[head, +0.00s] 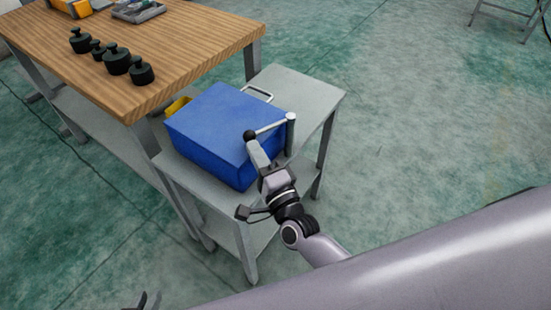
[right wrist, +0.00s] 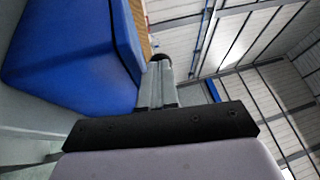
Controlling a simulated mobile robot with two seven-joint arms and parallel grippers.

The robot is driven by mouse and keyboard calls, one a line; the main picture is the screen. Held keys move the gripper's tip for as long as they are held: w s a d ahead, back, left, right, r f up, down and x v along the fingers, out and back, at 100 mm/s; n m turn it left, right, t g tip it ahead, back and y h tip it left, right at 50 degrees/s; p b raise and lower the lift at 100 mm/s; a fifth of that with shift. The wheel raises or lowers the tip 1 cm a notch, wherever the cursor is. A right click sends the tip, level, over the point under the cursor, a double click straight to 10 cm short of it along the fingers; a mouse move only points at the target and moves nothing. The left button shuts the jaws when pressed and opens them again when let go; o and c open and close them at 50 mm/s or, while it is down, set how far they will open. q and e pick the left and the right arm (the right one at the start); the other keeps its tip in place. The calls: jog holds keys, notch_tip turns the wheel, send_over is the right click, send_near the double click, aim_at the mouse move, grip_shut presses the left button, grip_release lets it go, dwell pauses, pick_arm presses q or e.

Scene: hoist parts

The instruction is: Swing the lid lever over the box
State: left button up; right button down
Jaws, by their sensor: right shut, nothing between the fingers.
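The blue box (head: 215,125) sits on a small grey side table. The lever (head: 271,127) is a thin silver bar running from an upright post (head: 290,135) at the box's right side to a black ball knob (head: 250,135) above the box top. My right gripper (head: 254,145) is shut and empty, its fingertips right at the knob; I cannot tell if they touch. In the right wrist view the shut fingers (right wrist: 157,84) point at the dark knob (right wrist: 161,57), with the blue box (right wrist: 75,60) to the left. Only dark tips of my left gripper (head: 147,301) show at the bottom edge.
The grey side table (head: 315,92) has bare room behind and right of the box. A grey handle (head: 257,94) and a yellow part (head: 178,106) show around the box. A wooden workbench (head: 190,40) with several dark weights (head: 117,60) stands at the left.

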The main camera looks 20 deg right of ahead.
pick_arm(q)
jog(key=shift+f+b, duration=0.25)
jog(key=shift+b, duration=0.05)
pick_arm(e)
jog(key=v, duration=0.7)
